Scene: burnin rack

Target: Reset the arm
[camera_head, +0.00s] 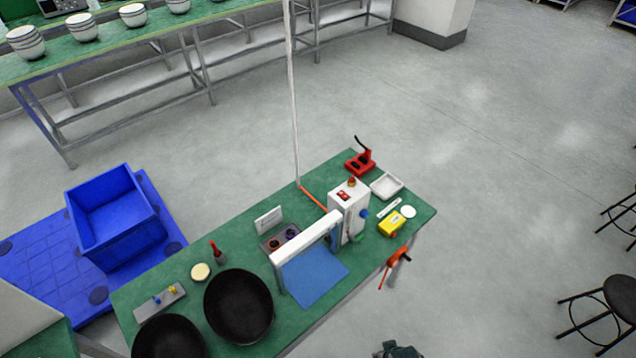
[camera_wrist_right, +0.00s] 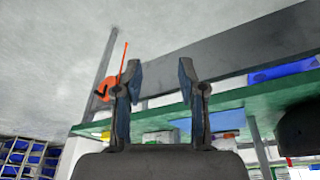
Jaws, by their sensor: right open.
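My right gripper (camera_wrist_right: 161,78) is open in the right wrist view, with its two dark fingers apart and nothing between them. A dark part of my right arm (camera_head: 398,351) shows at the bottom edge of the head view, in front of the green workbench (camera_head: 333,169). The gripper appears apart from the bench, whose edge crosses behind the fingers. My left gripper is in neither view.
An orange tool (camera_head: 397,262) hangs at the bench's near right edge; it also shows beside the left finger (camera_wrist_right: 104,90). Black bowls (camera_head: 238,305), a white machine (camera_head: 349,205) and a blue mat (camera_head: 315,277) occupy the bench. A black stool (camera_head: 620,298) stands right.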

